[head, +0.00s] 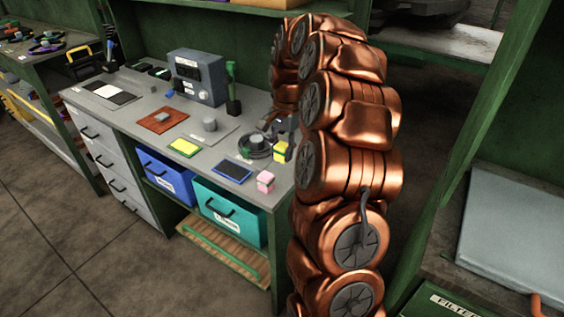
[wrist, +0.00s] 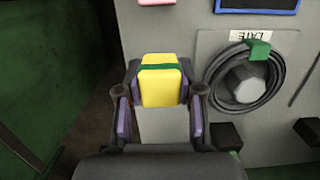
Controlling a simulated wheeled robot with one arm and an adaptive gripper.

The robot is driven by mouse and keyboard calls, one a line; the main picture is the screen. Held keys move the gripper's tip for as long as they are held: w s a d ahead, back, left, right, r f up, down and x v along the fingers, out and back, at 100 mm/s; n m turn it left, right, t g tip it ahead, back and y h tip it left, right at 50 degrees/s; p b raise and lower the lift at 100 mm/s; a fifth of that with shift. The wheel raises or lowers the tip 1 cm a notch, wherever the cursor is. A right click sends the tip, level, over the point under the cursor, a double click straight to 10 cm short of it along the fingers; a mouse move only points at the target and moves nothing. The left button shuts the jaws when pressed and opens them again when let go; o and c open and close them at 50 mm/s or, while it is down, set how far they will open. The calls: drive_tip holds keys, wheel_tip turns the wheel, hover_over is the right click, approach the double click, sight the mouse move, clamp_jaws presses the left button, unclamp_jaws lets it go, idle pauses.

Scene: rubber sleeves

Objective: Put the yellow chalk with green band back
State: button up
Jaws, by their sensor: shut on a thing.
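The yellow chalk with the green band (wrist: 162,88) is a block held between the two fingers of my gripper (wrist: 160,78) in the wrist view, its green band running across it near the far end. My gripper is shut on it. In the head view the yellow chalk (head: 280,153) shows near the right end of the grey bench, beside my copper arm, and my gripper is largely hidden there. Whether the chalk touches the bench is hard to tell. A yellow pad with a green edge (head: 184,147) lies at the bench's front middle.
A black cable coil with a green tag (wrist: 259,50) circles a grey knob, close right of my gripper. A pink block (head: 265,181) and a dark blue pad (head: 232,171) lie at the front edge. A brown mat (head: 162,120) and blue-grey box (head: 197,78) stand further left.

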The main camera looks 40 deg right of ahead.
sight(282, 172)
drive_tip(key=shift+f+p, duration=0.3)
drive_tip(key=shift+f, duration=2.05)
drive_tip(key=shift+f, duration=0.2)
drive_tip(key=o, duration=1.1)
drive_tip(key=shift+r, duration=0.1)
drive_tip(key=r, duration=0.4)
drive_tip(key=d+r+b, duration=0.1)
drive_tip(key=r, duration=0.7)
drive_tip(key=shift+w+d+b, duration=0.2)
drive_tip(key=shift+w+b, duration=0.05)
drive_tip(key=shift+b, duration=0.05)
